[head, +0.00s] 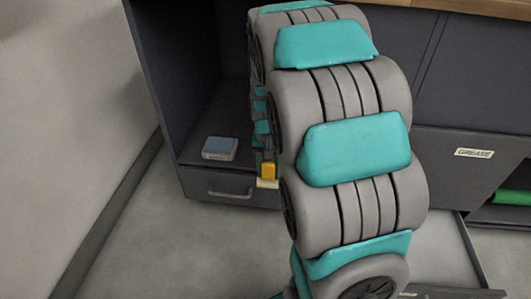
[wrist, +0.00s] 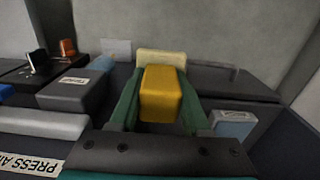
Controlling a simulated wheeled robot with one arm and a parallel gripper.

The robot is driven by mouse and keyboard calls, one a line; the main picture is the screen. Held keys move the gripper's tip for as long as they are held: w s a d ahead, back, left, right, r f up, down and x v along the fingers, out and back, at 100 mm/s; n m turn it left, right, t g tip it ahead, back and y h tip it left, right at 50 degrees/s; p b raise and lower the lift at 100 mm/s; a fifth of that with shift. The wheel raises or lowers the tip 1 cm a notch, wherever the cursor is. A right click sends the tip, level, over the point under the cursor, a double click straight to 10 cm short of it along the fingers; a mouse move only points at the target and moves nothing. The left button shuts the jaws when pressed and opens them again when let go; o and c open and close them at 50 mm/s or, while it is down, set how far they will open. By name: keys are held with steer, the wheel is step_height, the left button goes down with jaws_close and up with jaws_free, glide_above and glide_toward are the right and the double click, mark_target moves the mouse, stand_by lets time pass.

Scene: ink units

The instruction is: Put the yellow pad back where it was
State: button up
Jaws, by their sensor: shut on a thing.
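The yellow pad shows as a yellow block (wrist: 160,95) with a pale cream plate (wrist: 160,58) at its far end. My gripper (wrist: 160,88) is shut on the block, with a green finger on each side. In the head view my arm hides most of the gripper. The yellow block (head: 268,171) shows at the arm's left edge, with the cream plate just below it. It appears in front of the dark cabinet's lower left part, to the right of a blue-grey box. I cannot tell whether the plate touches anything.
The blue-grey box (head: 220,148) lies on the low shelf of the dark cabinet (head: 190,80), above a closed handled drawer (head: 230,190). A drawer (head: 440,255) stands open at lower right. A green thing (head: 512,197) lies in a bay at right. Floor at left is clear.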

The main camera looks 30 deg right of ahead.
steer(key=shift+d+f, duration=0.1)
steer(key=shift+d, duration=0.1)
steer(key=w+d, duration=0.2)
steer(key=w, duration=0.2)
steer(key=w+d+f+b, duration=0.1)
steer(key=w, duration=0.4)
steer(key=w+d, duration=0.2)
steer(key=w, duration=0.3)
steer(key=shift+w+d+f+b, duration=0.2)
steer(key=shift+d+b, duration=0.1)
steer(key=shift+d, duration=0.05)
step_height(320, 180, down, 4)
steer(key=shift+r+b, duration=0.15)
steer(key=shift+b, duration=0.25)
steer(key=o, duration=1.2)
steer(key=shift+r, duration=0.1)
